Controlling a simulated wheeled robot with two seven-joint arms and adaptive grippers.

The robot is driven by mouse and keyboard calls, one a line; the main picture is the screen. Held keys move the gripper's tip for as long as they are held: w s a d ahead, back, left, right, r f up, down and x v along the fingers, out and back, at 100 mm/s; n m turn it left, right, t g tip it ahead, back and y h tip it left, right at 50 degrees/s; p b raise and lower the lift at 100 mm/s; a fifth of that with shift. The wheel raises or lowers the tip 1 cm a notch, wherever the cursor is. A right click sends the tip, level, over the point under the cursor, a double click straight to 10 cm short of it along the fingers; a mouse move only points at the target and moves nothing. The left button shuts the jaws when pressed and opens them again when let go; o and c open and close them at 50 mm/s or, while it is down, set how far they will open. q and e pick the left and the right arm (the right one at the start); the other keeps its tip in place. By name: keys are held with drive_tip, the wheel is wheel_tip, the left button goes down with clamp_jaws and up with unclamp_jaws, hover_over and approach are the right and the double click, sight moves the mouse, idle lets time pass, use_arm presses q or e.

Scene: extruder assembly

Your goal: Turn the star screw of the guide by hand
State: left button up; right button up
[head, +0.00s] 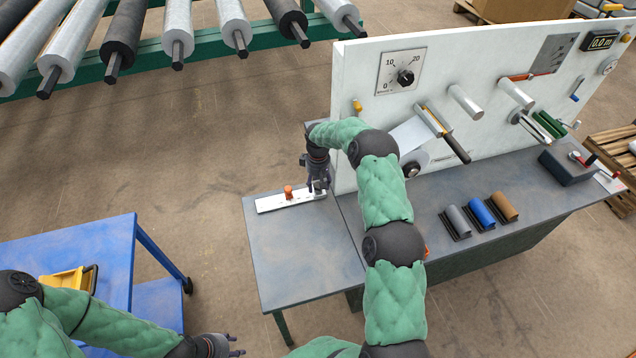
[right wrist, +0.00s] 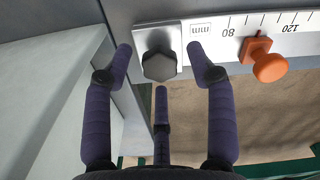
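The guide is a white ruler-like rail (head: 300,200) at the left end of the grey workbench, with a scale marked in mm. Its star screw is a dark faceted knob (right wrist: 160,66) at the rail's end. My right gripper (head: 318,188) is over that end of the rail. In the right wrist view its three purple fingers (right wrist: 162,75) are spread around the knob, with gaps visible between them and it. An orange knob (right wrist: 268,62) on a slider sits further along the scale. My left gripper (head: 232,347) is low at the bottom edge, its fingers apart and empty.
The white upright panel (head: 345,110) with dials and rollers rises right beside my right gripper. Grey, blue and brown rolls (head: 481,212) lie on the bench. A blue cart (head: 115,250) with a yellow bin stands at left. The bench front left is clear.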

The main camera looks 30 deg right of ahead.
drive_tip(key=shift+r+p, duration=1.55)
drive_tip(key=shift+r, duration=1.5)
